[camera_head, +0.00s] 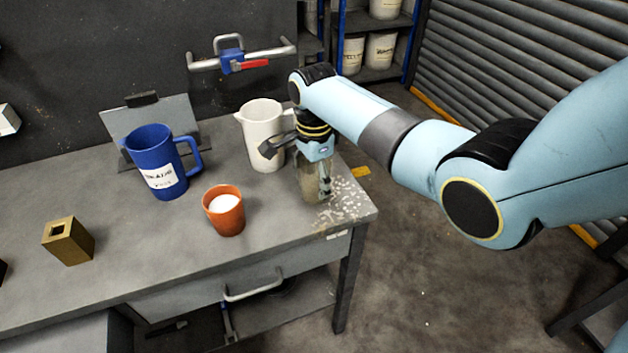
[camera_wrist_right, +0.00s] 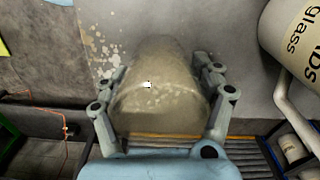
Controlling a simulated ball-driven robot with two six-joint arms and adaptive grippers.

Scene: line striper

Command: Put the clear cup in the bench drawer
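The clear cup (camera_head: 311,182) stands at the right end of the grey bench (camera_head: 120,240), see-through and partly hidden by my right gripper (camera_head: 322,180). In the right wrist view the cup (camera_wrist_right: 158,95) fills the space between the two fingers of my right gripper (camera_wrist_right: 160,68). One finger is on each side, very near its wall; whether they press on it I cannot tell. The cup looks to be on or just above the bench top. The bench drawer (camera_head: 200,294) is under the top, its front with a silver handle (camera_head: 253,290) looking shut. My left gripper is out of view.
A white jug (camera_head: 262,130) stands close behind the cup; it also shows in the right wrist view (camera_wrist_right: 290,35). A blue mug (camera_head: 155,165), an orange cup (camera_head: 224,212) and a brass block (camera_head: 68,242) stand further left. White flecks (camera_head: 350,198) lie by the cup.

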